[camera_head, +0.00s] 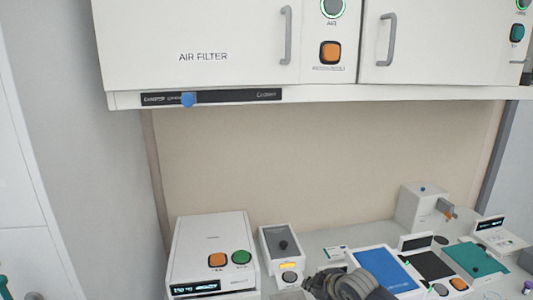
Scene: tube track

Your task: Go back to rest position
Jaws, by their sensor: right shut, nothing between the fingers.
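My right gripper (322,284) is at the bottom edge, right of centre, in the head view. It is dark grey, shut and empty, and its lower part is cut off by the frame. It is in front of the bench devices, and I cannot tell whether it touches any of them. My left gripper is not in view.
A white box with orange and green buttons (213,240) stands at the bench's left. A small grey-topped box (284,244) is beside it. A blue panel (386,270) and teal panel (475,259) lie right. The air filter cabinet (200,30) hangs above; the space between is clear.

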